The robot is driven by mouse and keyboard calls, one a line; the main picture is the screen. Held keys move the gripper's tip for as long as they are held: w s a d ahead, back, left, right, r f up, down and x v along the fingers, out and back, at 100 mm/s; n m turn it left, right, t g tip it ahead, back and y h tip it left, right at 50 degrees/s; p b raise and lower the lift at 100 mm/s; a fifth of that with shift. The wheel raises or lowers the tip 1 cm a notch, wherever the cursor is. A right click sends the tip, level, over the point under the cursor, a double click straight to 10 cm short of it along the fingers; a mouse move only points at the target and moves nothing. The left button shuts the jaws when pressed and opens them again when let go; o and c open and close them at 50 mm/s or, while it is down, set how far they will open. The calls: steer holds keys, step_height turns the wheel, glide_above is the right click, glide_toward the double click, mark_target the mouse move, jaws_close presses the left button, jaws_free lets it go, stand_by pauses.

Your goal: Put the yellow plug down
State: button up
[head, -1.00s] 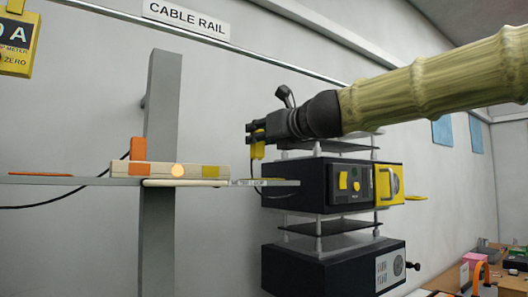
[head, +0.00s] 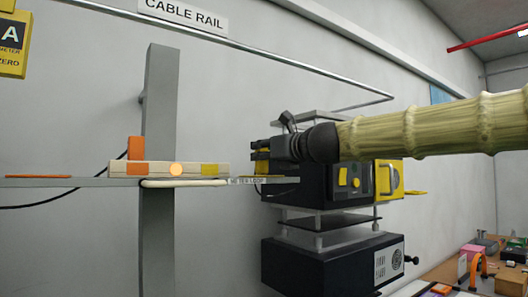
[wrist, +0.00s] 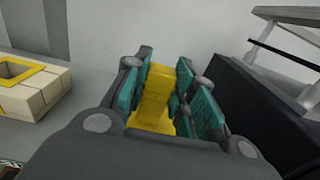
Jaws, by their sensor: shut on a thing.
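The yellow plug (wrist: 154,98) is between the teal-lined fingers of my gripper (wrist: 158,85) in the wrist view. In the head view my gripper (head: 262,158) is shut on the yellow plug (head: 261,166), at the right end of the grey shelf (head: 70,183), by the METER LOOP label (head: 247,181). The plug's lower end is close to the shelf; I cannot tell whether it touches. A cream block (head: 152,169) with an orange and a yellow socket lies on the shelf to the left. An orange plug (head: 135,148) stands upright at its left end.
A grey post (head: 160,100) rises behind the shelf. A cluttered table (head: 440,274) is at lower right. The shelf between block and gripper is narrow.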

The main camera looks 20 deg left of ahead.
steer(key=shift+s+r, duration=0.1)
steer(key=shift+s, duration=0.05)
steer(key=o, duration=1)
steer(key=b+v, duration=0.3)
steer(key=v, duration=0.9)
